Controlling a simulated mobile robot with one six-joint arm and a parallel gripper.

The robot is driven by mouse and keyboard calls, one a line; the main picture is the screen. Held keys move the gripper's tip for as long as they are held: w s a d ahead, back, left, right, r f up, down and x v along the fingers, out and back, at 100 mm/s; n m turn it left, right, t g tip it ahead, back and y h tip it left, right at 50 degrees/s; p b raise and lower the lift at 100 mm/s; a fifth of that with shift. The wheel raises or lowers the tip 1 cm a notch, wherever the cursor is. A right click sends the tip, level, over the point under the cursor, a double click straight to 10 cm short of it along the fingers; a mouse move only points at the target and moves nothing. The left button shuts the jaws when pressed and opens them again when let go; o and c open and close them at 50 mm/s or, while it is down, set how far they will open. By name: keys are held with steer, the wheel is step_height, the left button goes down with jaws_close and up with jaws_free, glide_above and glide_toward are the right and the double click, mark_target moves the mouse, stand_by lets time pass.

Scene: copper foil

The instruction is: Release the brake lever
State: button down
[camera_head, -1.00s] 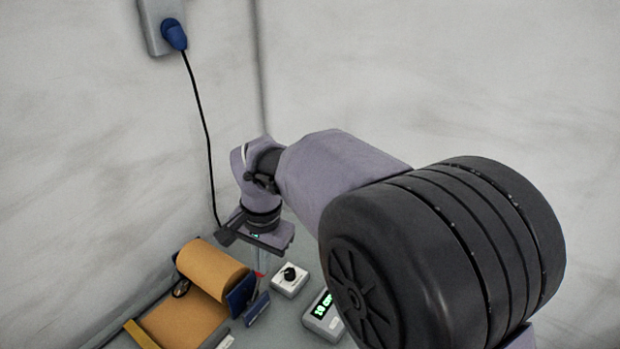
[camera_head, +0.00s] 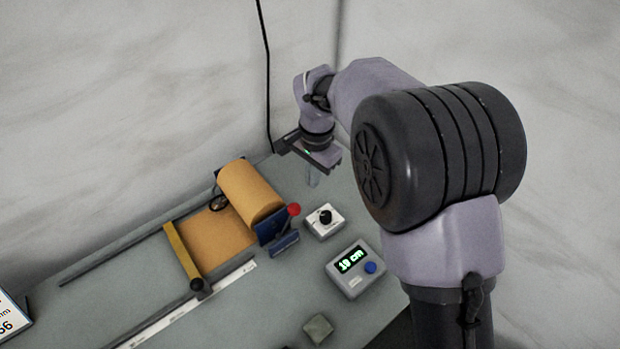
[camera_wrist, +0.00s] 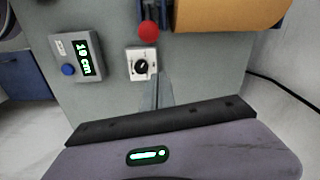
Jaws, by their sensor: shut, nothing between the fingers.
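The brake lever shows a red ball knob (camera_head: 294,209) beside the right end of the copper foil roll (camera_head: 250,190). The knob also shows in the wrist view (camera_wrist: 149,31), at the top middle, left of the roll. My gripper (camera_head: 313,178) is above the back part of the table, behind and to the right of the knob, apart from it. In the wrist view its fingers (camera_wrist: 156,95) are together and empty, pointing toward the white dial box. Most of the lever's arm is hidden.
A white box with a black dial (camera_head: 325,220) stands right of the knob. A display box reading 19 cm (camera_head: 355,268) with a blue button is nearer. A yellow bar (camera_head: 184,257) crosses the foil sheet. A grey block (camera_head: 318,328) lies in front. Walls stand behind.

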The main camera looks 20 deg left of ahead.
mark_target(287, 222)
step_height(287, 222, down, 6)
steer(key=shift+w+a+f+b, duration=0.1)
steer(key=shift+f+b, duration=0.05)
steer(key=shift+b, duration=0.7)
steer(key=s, duration=0.1)
steer(key=s+r, duration=0.1)
steer(key=s+a, duration=0.1)
steer(key=shift+s+r+b, duration=0.25)
steer(key=shift+r+b, duration=0.05)
steer(key=shift+b, duration=0.05)
steer(key=shift+s+a, duration=0.1)
